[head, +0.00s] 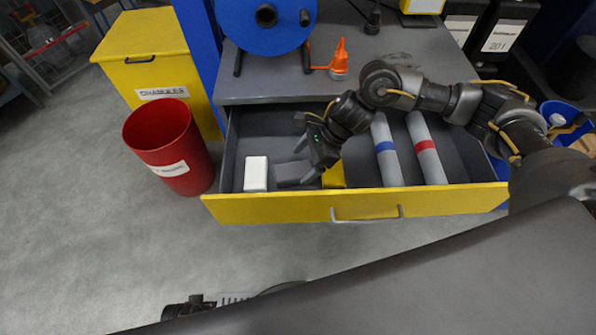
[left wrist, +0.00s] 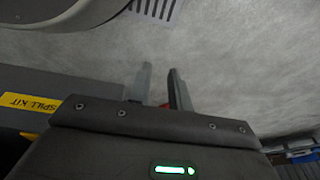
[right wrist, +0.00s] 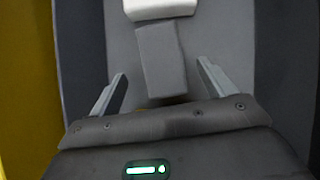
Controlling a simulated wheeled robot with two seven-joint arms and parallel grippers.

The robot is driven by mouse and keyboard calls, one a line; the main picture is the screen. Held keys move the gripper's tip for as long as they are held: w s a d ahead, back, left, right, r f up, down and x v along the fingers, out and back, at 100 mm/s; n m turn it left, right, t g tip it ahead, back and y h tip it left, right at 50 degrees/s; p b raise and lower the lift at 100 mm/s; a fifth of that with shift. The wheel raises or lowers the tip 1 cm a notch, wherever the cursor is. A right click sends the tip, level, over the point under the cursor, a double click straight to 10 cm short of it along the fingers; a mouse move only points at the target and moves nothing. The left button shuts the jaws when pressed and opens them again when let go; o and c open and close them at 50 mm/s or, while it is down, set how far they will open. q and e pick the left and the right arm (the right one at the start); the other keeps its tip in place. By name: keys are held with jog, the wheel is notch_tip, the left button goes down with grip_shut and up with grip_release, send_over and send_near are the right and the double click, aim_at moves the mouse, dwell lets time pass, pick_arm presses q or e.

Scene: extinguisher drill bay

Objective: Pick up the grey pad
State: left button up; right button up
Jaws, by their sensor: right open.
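The grey pad (head: 292,174) is a flat, dark grey block lying in the open drawer, just right of a white block. In the right wrist view the pad (right wrist: 161,58) lies lengthwise ahead of the jaws, its near part between the fingertips. My right gripper (head: 303,162) is open and reaches down into the drawer at the pad. A finger on each side stands apart from it, with visible gaps. The height of the fingertips over the pad is hard to tell. My left gripper (left wrist: 160,70) shows a narrow gap between its fingers, with the floor beyond.
The white block (head: 256,174) touches or nearly touches the pad's far end. A yellow item (head: 333,176) is partly hidden behind my right gripper. The drawer's yellow front (head: 280,208) rises nearby.

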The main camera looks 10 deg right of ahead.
aim_at(293, 170)
jog(key=x, duration=0.4)
jog(key=shift+w+a+f, duration=0.2)
jog(key=shift+a+f, duration=0.15)
jog(key=shift+f, duration=0.05)
pick_arm(q)
jog(key=shift+s+a+f, duration=0.4)
jog(key=shift+f, duration=0.3)
jog(key=shift+w, duration=0.1)
pick_arm(e)
jog(key=shift+c, duration=0.4)
jog(key=shift+c, duration=1.3)
pick_arm(q)
jog(key=shift+r, duration=0.1)
pick_arm(e)
jog(key=c, duration=0.8)
notch_tip(293, 170, up, 9)
jog(key=shift+r+p, duration=0.2)
jog(key=shift+p, duration=0.1)
pick_arm(q)
jog(key=shift+s+f, duration=0.25)
jog(key=shift+f, duration=0.15)
pick_arm(e)
jog(key=shift+r, duration=0.35)
